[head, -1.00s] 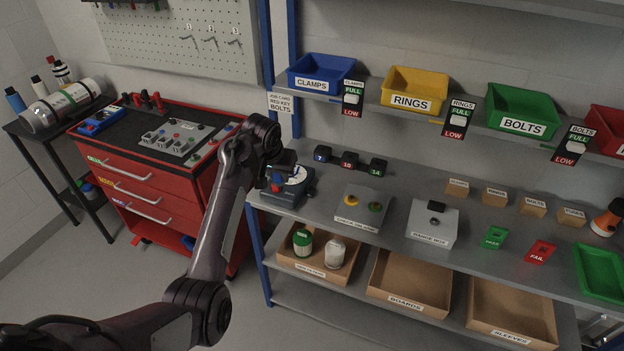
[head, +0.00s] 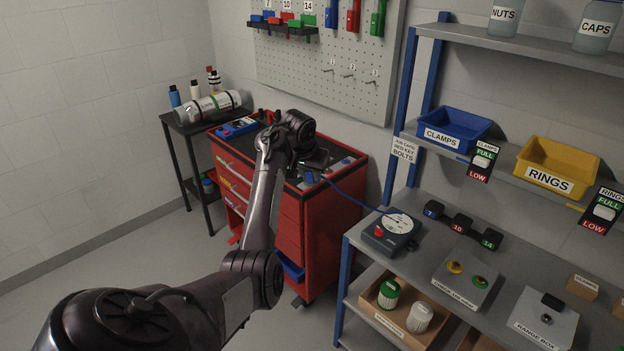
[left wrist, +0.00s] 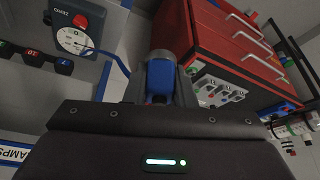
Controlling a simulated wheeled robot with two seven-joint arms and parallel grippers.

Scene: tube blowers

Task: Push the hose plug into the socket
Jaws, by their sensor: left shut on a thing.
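My left gripper (head: 310,168) is over the top of the red cart. In the left wrist view the left gripper (left wrist: 160,88) is shut on the blue hose plug (left wrist: 160,76), which has a grey round end. The plug shows as a small blue spot (head: 309,178) in the head view. A blue hose (head: 352,198) runs from it to the dial gauge box (head: 392,230) on the shelf. The grey socket panel (left wrist: 214,92) on the cart shows several sockets in the left wrist view. My arm and gripper hide much of it in the head view. The plug looks apart from the panel.
The red cart (head: 318,238) stands left of the shelf, with a gap between them. A blue device (head: 237,128) lies at the cart's back left. A black side table (head: 205,122) holds a cylinder (head: 212,106). The pegboard (head: 335,55) is behind.

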